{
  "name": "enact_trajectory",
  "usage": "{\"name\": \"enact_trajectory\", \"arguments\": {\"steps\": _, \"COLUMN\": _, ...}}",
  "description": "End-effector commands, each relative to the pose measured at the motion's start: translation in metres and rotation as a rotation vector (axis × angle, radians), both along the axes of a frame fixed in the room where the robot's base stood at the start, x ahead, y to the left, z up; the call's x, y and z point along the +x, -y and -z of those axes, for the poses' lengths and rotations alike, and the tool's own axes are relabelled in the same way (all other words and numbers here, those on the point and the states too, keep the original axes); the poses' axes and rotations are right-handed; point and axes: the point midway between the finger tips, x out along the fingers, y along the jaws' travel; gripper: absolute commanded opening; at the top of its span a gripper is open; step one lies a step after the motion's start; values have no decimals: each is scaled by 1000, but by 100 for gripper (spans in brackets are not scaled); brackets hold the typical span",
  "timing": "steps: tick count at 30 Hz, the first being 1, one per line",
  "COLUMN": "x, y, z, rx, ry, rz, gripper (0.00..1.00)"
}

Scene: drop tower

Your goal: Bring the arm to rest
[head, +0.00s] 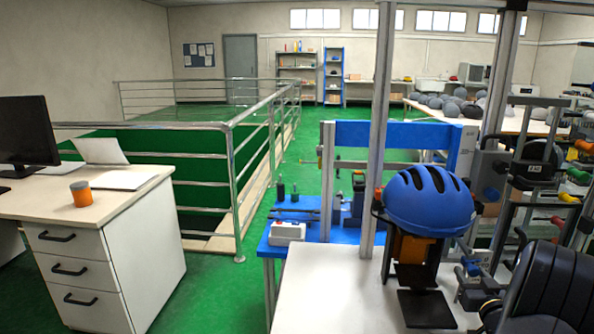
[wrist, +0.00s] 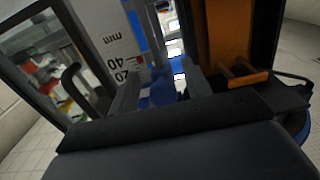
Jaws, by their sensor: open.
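My gripper (wrist: 162,88) is open in the wrist view, with its two grey fingers apart and nothing between them. Past the fingers are a grey panel (wrist: 112,45) printed with numbers and an orange block (wrist: 222,35) in a dark frame. In the head view a dark, rounded part of my arm (head: 550,290) fills the lower right corner. It is just right of the drop tower's white table (head: 325,285). The fingers cannot be made out clearly there.
A blue helmet (head: 430,200) sits on the tower above an orange block (head: 413,248) and a black plate (head: 426,309). A metal upright (head: 378,130) stands beside it. Racks with clamps (head: 535,150) crowd the right. Railings (head: 232,180) and a desk (head: 110,195) are left.

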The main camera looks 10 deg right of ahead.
Motion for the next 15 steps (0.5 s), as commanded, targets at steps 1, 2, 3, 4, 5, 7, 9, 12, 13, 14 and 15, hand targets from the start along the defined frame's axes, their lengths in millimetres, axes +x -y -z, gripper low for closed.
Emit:
{"name": "enact_trajectory", "arguments": {"steps": 1, "x": 0, "y": 0, "z": 12, "rx": 1, "ry": 0, "rz": 0, "gripper": 46}}
{"name": "enact_trajectory", "arguments": {"steps": 2, "x": 0, "y": 0, "z": 15, "rx": 1, "ry": 0, "rz": 0, "gripper": 46}}
{"name": "enact_trajectory", "arguments": {"steps": 3, "x": -5, "y": -1, "z": 11, "rx": 0, "ry": 1, "rz": 2, "gripper": 46}}
{"name": "enact_trajectory", "arguments": {"steps": 4, "x": -8, "y": -2, "z": 11, "rx": -1, "ry": 1, "rz": 2, "gripper": 46}}
{"name": "enact_trajectory", "arguments": {"steps": 5, "x": -10, "y": -2, "z": 10, "rx": -1, "ry": 1, "rz": 2, "gripper": 46}}
{"name": "enact_trajectory", "arguments": {"steps": 7, "x": -14, "y": -3, "z": 11, "rx": -1, "ry": 2, "rz": 2, "gripper": 46}}
{"name": "enact_trajectory", "arguments": {"steps": 9, "x": -16, "y": -4, "z": 11, "rx": -2, "ry": 2, "rz": 1, "gripper": 46}}
{"name": "enact_trajectory", "arguments": {"steps": 12, "x": -17, "y": -5, "z": 11, "rx": -2, "ry": 2, "rz": 1, "gripper": 46}}
{"name": "enact_trajectory", "arguments": {"steps": 13, "x": -17, "y": -5, "z": 11, "rx": -2, "ry": 2, "rz": 1, "gripper": 46}}
{"name": "enact_trajectory", "arguments": {"steps": 14, "x": -16, "y": -5, "z": 11, "rx": -2, "ry": 2, "rz": 1, "gripper": 46}}
{"name": "enact_trajectory", "arguments": {"steps": 15, "x": -16, "y": -5, "z": 11, "rx": -2, "ry": 2, "rz": 1, "gripper": 46}}
